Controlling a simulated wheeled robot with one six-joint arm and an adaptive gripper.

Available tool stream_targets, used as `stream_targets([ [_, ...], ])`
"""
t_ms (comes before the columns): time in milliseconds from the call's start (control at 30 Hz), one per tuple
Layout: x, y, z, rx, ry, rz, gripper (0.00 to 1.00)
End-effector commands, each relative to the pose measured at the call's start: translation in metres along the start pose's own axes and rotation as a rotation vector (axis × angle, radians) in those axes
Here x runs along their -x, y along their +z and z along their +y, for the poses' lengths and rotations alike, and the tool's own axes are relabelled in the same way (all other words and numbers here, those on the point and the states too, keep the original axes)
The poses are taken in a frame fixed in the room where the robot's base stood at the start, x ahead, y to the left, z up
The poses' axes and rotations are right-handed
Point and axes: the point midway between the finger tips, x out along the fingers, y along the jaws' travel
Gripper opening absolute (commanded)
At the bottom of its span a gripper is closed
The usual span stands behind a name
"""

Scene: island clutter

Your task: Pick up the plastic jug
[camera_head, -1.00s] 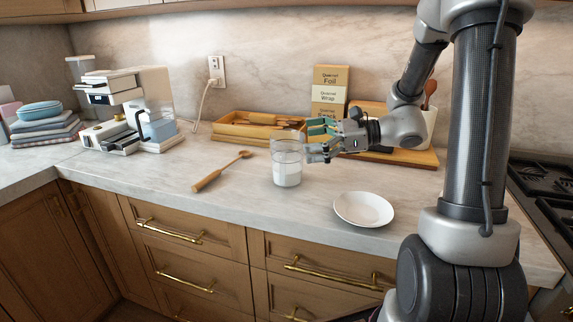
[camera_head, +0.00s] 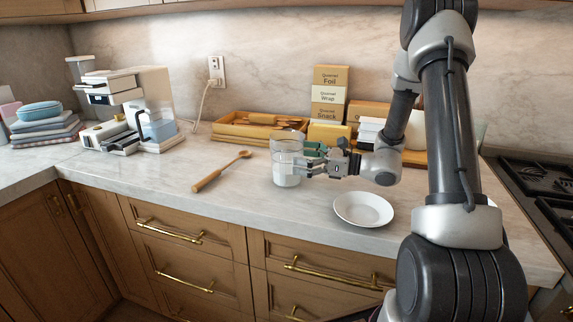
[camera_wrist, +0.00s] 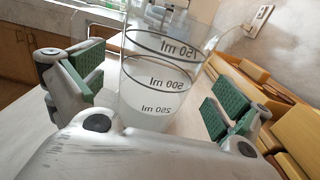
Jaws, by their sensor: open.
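The plastic jug (camera_head: 285,174) is a clear, upright container with dark measuring lines and a whitish fill in its lower part. It stands on the marble counter left of the white plate. My gripper (camera_head: 308,161) is open at the jug's right side, level with its upper half. In the wrist view the jug (camera_wrist: 150,104) stands between the two green-padded fingers of my gripper (camera_wrist: 158,88). Gaps show between the pads and the jug on both sides. The jug's lower part is hidden by my gripper's body in that view.
A white plate (camera_head: 363,209) lies right of the jug, below my wrist. A wooden spoon (camera_head: 221,172) lies to the left. A wooden tray (camera_head: 228,133) and wrap boxes (camera_head: 330,92) stand behind. A coffee machine (camera_head: 128,108) is farther left.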

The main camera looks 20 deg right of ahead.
Motion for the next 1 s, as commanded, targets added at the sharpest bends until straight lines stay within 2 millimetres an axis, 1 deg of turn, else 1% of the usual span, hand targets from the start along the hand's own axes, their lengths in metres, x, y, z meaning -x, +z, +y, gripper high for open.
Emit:
stream_targets([
  [100, -0.020, 0.000, 0.001, 0.001, 0.004, -0.001, 1.00],
  [233, -0.036, 0.000, 0.001, 0.001, 0.002, 0.000, 1.00],
  [333, -0.041, 0.000, 0.001, 0.000, 0.001, 0.000, 1.00],
  [500, -0.041, 0.000, 0.000, 0.000, 0.000, 0.000, 1.00],
  [567, -0.041, 0.000, 0.000, 0.000, 0.000, 0.000, 0.91],
  [600, -0.040, 0.000, 0.000, 0.000, 0.000, 0.000, 0.84],
  [767, -0.040, 0.000, 0.000, 0.000, 0.000, 0.000, 0.54],
  [800, -0.040, 0.001, 0.000, 0.000, 0.000, -0.001, 0.51],
  [1000, -0.040, 0.001, 0.000, 0.001, 0.000, -0.001, 0.51],
])
